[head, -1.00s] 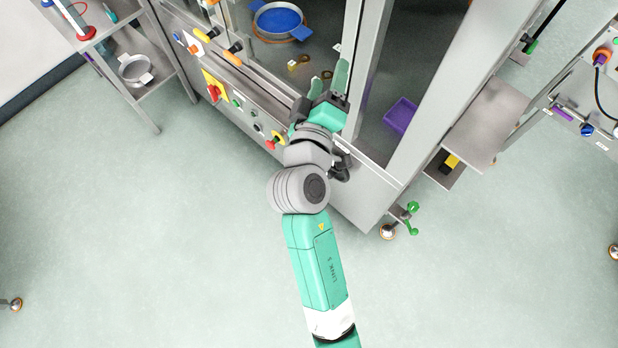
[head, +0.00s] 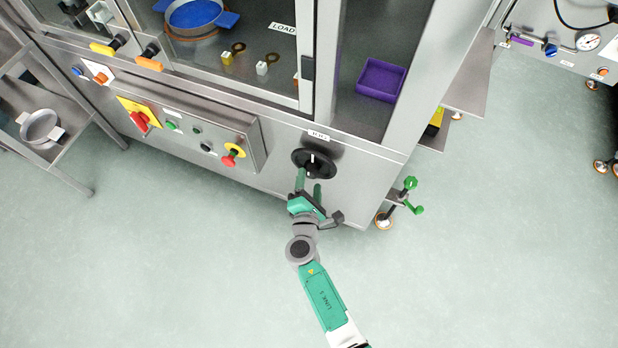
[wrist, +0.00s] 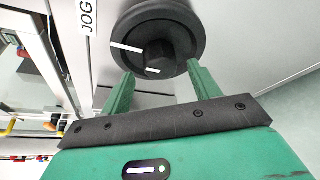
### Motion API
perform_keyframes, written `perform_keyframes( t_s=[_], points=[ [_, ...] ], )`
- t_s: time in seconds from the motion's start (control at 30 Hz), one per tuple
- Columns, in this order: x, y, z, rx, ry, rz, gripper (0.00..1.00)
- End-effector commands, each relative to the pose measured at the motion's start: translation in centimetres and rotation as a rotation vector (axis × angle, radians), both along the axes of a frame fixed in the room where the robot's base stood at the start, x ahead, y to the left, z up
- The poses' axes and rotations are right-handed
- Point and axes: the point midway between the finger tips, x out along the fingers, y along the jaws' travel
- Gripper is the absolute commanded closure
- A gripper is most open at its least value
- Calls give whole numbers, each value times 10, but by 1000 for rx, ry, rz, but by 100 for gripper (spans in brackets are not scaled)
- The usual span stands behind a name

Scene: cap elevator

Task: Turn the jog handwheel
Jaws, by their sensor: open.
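The jog handwheel (head: 326,168) is a black round wheel with a white mark, on the front panel of the steel cabinet under a small label. In the wrist view the handwheel (wrist: 165,40) has a dark raised hub (wrist: 157,58) with white marks, and the label beside it reads JOG. My gripper (head: 310,184) is at the wheel's lower side in the head view. In the wrist view my gripper (wrist: 160,82) is open, its two green fingers spread on either side below the hub, tips near the rim. Whether they touch the wheel I cannot tell.
A control box with a red emergency button (head: 229,160) and a red-yellow switch (head: 139,118) is left of the wheel. A green-handled fitting (head: 410,184) sticks out at the cabinet's right corner. A purple tray (head: 381,79) is inside the cabinet. The floor in front is clear.

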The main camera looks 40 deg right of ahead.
Motion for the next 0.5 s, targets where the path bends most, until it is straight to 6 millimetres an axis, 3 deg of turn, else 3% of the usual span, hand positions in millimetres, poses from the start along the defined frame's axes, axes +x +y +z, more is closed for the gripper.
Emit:
perform_keyframes(
  t_s=[0.2, 0.47, 0.5],
  points=[
    [16, -19, -7, 1, -1, 0, 38],
    [18, -21, -6, 1, -1, 0, 38],
    [18, -21, -6, 1, -1, 0, 42]
  ],
)
